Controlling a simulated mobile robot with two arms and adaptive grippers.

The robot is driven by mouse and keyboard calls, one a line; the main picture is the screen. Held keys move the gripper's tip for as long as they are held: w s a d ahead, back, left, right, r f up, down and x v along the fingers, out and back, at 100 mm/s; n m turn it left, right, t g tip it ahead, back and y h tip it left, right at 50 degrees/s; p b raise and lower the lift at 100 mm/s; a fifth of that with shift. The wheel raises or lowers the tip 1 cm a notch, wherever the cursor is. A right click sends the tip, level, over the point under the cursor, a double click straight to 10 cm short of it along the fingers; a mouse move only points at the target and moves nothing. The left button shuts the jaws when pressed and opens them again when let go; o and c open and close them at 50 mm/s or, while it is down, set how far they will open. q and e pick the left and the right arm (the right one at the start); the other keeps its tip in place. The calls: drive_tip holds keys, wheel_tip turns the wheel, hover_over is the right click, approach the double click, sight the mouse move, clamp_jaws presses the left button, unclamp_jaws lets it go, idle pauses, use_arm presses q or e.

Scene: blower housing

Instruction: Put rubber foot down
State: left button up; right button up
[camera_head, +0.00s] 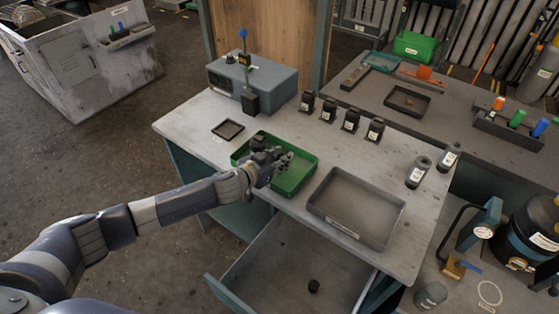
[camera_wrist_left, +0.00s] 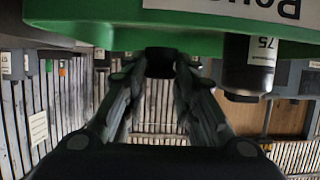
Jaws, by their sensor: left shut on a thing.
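My left gripper (camera_head: 280,160) is over the green tray (camera_head: 305,178) on the workbench. In the left wrist view its fingers (camera_wrist_left: 160,75) close on a small black piece (camera_wrist_left: 160,60), which looks like the rubber foot. In that view a green surface (camera_wrist_left: 205,42) with a white label lies just beyond the fingertips. In the head view the hand hides the held piece, and I cannot tell whether it touches the tray. My right gripper does not show.
A grey tray (camera_head: 397,207) stands right of the green one. A small black tray (camera_head: 228,130) and a grey box (camera_head: 280,82) stand behind. Several black blocks (camera_head: 350,120) line the bench's back. Black cylinders (camera_head: 418,172) stand at right. The drawer (camera_head: 270,270) juts out in front.

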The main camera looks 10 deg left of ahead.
use_arm(q)
drive_tip(key=shift+w+a, duration=0.1)
drive_tip(key=shift+w, duration=0.5)
drive_tip(key=shift+f, duration=1.8)
drive_tip(key=shift+f, duration=0.2)
drive_tip(key=o, duration=0.9)
drive_tip(key=shift+c, duration=0.2)
